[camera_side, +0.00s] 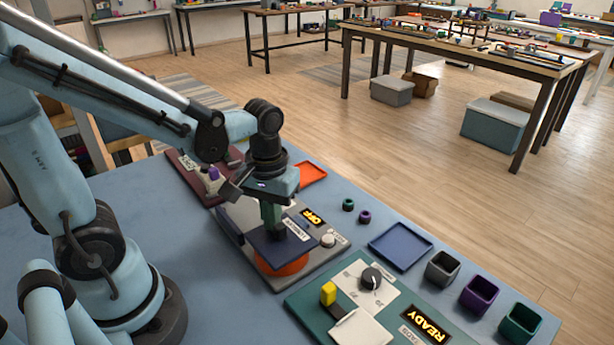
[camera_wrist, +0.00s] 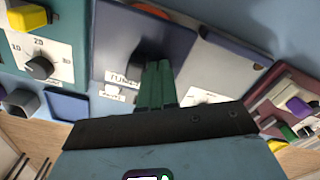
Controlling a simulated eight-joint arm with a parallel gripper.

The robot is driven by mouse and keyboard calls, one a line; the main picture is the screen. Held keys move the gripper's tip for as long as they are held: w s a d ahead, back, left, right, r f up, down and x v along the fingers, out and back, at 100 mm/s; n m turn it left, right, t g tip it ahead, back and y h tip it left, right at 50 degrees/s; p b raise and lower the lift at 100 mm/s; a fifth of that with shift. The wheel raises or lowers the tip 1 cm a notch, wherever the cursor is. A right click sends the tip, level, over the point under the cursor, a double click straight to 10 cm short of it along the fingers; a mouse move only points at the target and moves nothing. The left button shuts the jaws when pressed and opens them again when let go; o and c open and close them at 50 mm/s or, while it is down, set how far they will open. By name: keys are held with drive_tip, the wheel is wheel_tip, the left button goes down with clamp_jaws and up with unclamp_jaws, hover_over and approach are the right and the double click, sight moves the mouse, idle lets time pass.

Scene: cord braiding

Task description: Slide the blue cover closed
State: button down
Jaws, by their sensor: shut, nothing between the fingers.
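The blue cover (camera_side: 283,250) is a dark navy plate on a grey panel (camera_side: 333,252). It hides part of an orange round opening or disc (camera_side: 283,268), whose near edge shows below it. In the wrist view the blue cover (camera_wrist: 125,45) fills the upper middle, and a bit of the orange part (camera_wrist: 150,9) shows at the top. My gripper (camera_side: 271,228) points down with its green fingers together and empty, at the cover's far edge. The fingers also show in the wrist view (camera_wrist: 158,66). I cannot tell whether they touch the cover.
The grey panel carries an OFF display (camera_side: 312,217) and a pale knob (camera_side: 328,240). A green panel (camera_side: 305,297) with a yellow block (camera_side: 328,293) and dark dial (camera_side: 371,278) lies to the right. A blue tray (camera_side: 400,247) and several small bins stand farther right.

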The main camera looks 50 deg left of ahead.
drive_tip(key=shift+a, duration=0.15)
drive_tip(key=shift+a, duration=0.45)
wheel_tip(320, 180, up, 11)
idle(0.6)
drive_tip(key=f+m+t, duration=0.1)
drive_tip(key=m+t, duration=0.1)
drive_tip(key=w+d+f+m+t, duration=0.1)
drive_tip(key=m+t, duration=0.1)
drive_tip(key=w+f+m+t, duration=0.1)
drive_tip(key=m+t, duration=0.1)
drive_tip(key=t, duration=0.1)
drive_tip(key=shift+d+f, duration=0.2)
drive_tip(key=shift+f, duration=0.1)
